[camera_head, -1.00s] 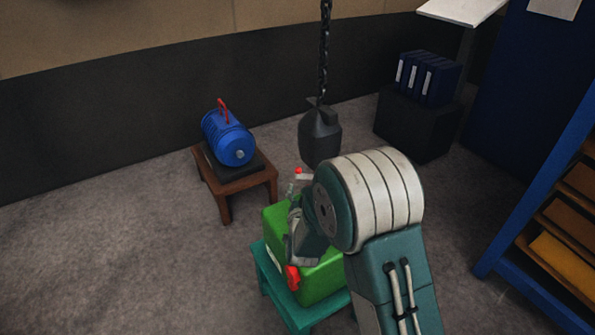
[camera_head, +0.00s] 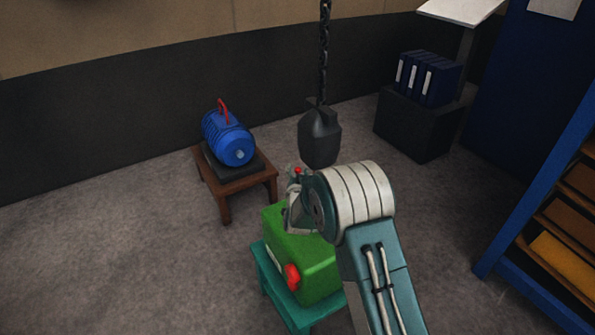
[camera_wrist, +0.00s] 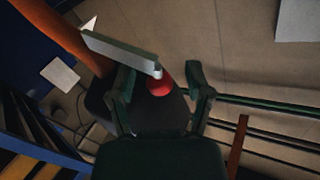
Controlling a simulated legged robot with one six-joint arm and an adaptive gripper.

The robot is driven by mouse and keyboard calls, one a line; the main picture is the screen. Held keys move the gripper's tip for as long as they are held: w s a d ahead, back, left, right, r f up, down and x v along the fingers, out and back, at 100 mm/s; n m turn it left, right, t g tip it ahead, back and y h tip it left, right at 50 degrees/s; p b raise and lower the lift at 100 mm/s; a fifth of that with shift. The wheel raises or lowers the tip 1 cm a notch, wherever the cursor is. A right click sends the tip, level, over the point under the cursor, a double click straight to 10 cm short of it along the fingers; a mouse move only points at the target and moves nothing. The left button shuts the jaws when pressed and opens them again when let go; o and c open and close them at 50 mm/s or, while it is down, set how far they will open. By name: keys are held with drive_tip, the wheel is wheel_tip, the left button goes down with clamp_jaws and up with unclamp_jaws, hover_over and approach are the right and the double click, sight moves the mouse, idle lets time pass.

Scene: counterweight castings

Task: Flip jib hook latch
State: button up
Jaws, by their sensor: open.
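A dark rounded hook block (camera_head: 320,138) hangs on a chain in the head view, above and just right of my gripper (camera_head: 293,178). A small red knob (camera_head: 298,170) shows by the gripper's tip. In the wrist view my gripper (camera_wrist: 161,78) is open, its two dark fingers apart. A red knob (camera_wrist: 160,85) lies between them in the picture, at the end of a pale grey bar (camera_wrist: 118,50) slanting to the upper left. Contact cannot be told. I cannot tell for sure which part is the latch. My arm hides part of the area under the block.
A green casting (camera_head: 307,255) with a red part stands on a teal stool (camera_head: 268,280) below my gripper. A blue motor (camera_head: 228,138) sits on a brown stool (camera_head: 227,203) to the left. A blue shelf (camera_head: 535,190) stands at right. Floor at left is clear.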

drive_tip(key=shift+w, duration=0.1)
clamp_jaws()
drive_tip(key=shift+f, duration=0.1)
wheel_tip(320, 180, down, 8)
drive_tip(key=n+t+y, duration=0.3)
drive_tip(key=n+y, duration=0.5)
drive_tip(key=n, duration=0.9)
drive_tip(key=shift+s+a+t, duration=0.35)
drive_tip(key=shift+a+t, duration=0.05)
drive_tip(key=shift+a, duration=0.05)
drive_tip(key=shift+f, duration=0.1)
